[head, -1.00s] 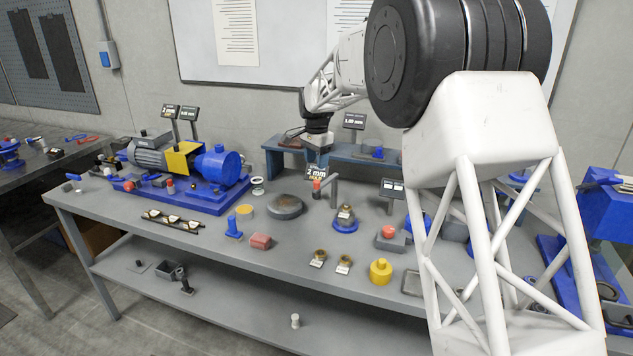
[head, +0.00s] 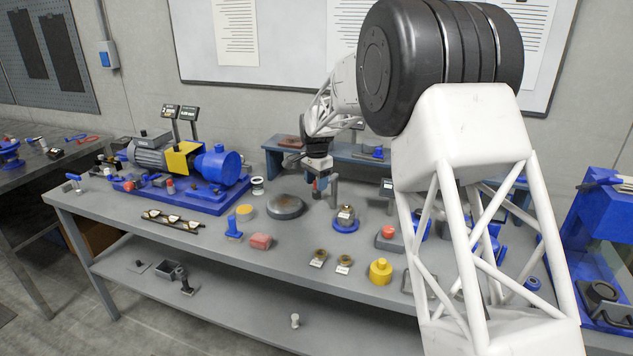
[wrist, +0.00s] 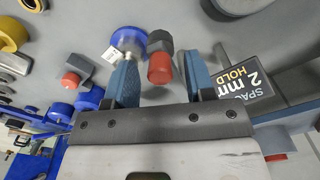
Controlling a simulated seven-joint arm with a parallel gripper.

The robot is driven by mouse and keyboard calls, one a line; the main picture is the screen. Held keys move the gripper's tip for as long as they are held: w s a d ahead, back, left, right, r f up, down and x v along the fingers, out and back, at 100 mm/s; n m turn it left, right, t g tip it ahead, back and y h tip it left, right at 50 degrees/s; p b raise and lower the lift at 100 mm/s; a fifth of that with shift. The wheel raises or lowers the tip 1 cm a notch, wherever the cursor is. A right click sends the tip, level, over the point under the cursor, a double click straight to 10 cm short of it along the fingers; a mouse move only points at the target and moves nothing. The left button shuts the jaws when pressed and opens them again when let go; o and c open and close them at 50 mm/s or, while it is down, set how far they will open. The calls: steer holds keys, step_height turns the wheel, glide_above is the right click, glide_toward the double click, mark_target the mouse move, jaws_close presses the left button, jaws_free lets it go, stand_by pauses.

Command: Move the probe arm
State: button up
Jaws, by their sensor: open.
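My gripper (head: 319,184) hangs over the back middle of the bench, beside a short grey post (head: 334,192). In the wrist view its two blue fingers (wrist: 160,70) are open. A red-capped grey piece (wrist: 160,66) lies between them in the picture, with gaps on both sides; I cannot tell how far below the fingertips it is. I take it for the probe arm's handle, but its link to the post is not clear. In the head view my gripper mostly hides the red piece.
A blue-based round fixture (head: 346,218) stands just right of the post, and a grey disc (head: 286,206) to its left. A blue raised shelf (head: 278,158) is behind. A red button box (head: 388,237) and a yellow knob (head: 381,271) stand nearer the front right.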

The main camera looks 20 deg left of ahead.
jaws_close()
stand_by(0.3)
steer(key=shift+d, duration=0.15)
steer(key=shift+w+d+n, duration=0.3)
steer(key=shift+d+n, duration=1.25)
steer(key=shift+n, duration=0.15)
steer(key=shift+w+d+n, duration=0.35)
steer(key=shift+d+n, duration=1.25)
steer(key=shift+n, duration=0.1)
steer(key=shift+w+d+n, duration=0.3)
steer(key=shift+d+n, duration=1.25)
steer(key=shift+n, duration=0.15)
